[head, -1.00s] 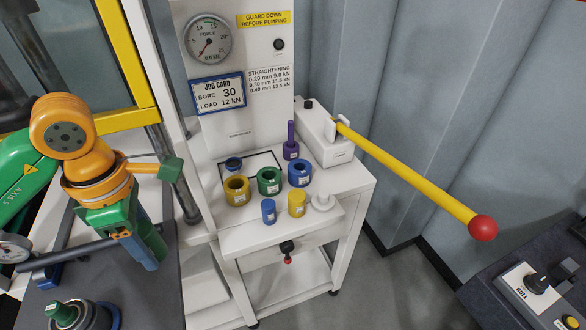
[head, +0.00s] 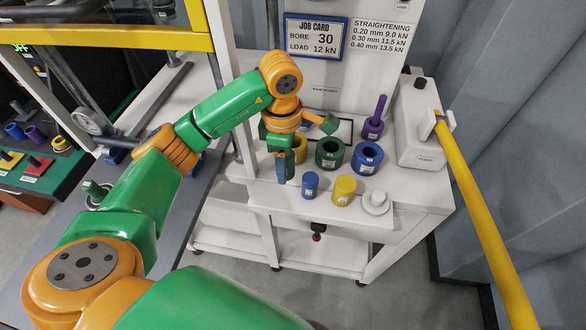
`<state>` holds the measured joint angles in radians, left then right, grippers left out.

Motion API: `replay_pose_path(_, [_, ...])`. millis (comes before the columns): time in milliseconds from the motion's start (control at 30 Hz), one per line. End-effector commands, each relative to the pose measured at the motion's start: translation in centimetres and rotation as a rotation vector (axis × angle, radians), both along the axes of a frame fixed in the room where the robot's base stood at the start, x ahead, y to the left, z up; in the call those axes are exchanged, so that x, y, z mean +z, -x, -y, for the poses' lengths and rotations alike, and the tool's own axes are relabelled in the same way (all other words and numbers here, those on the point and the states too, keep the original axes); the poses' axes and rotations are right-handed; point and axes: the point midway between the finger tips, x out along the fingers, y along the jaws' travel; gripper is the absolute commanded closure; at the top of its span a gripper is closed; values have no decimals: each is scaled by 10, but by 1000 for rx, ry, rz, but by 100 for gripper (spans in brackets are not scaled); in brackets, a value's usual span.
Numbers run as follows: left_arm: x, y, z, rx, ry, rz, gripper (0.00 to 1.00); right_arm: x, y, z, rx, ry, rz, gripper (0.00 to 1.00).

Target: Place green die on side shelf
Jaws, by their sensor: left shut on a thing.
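My left gripper (head: 281,172) is shut at the front left of the white side shelf (head: 355,203), left of a small blue cylinder (head: 311,184). A dark green piece (head: 290,166), taken as the green die, shows beside its blue finger. It is mostly hidden by the fingers, and I cannot tell whether it touches the shelf. A larger green ring (head: 330,153) stands on the shelf to the right, behind the cylinders. My right gripper is not in view.
A small yellow cylinder (head: 343,190), a white round piece (head: 376,202), a blue ring (head: 367,158) and a purple punch (head: 374,119) stand on the shelf. A yellow ring (head: 299,149) is partly hidden by my gripper. A yellow lever (head: 480,215) slopes along the right.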

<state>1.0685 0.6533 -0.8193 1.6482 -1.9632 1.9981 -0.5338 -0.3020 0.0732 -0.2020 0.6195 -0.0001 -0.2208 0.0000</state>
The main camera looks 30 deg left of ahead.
Motion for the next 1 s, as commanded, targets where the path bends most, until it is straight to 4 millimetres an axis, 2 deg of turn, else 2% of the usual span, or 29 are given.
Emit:
replay_pose_path(33, [-11, -6, 2, 2, 3, -5, 100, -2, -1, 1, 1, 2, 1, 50])
replay_pose_path(200, [-28, -24, 2, 2, -2, -2, 100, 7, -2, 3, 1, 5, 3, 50])
replay_pose_path(300, [-44, -23, 2, 1, -3, -4, 100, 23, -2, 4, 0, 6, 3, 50])
replay_pose_path(400, [-57, -24, 1, 1, -2, 0, 100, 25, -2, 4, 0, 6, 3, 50])
replay_pose_path(700, [-63, -25, 1, 1, -3, 4, 100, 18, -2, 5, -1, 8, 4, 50])
replay_pose_path(733, [-63, -25, 1, 1, -3, 3, 45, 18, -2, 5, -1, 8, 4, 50])
replay_pose_path(767, [-62, -24, 1, 1, -3, 3, 37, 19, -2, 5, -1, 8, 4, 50])
replay_pose_path(1000, [-62, -24, 1, 1, -3, 3, 35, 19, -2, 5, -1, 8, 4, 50])
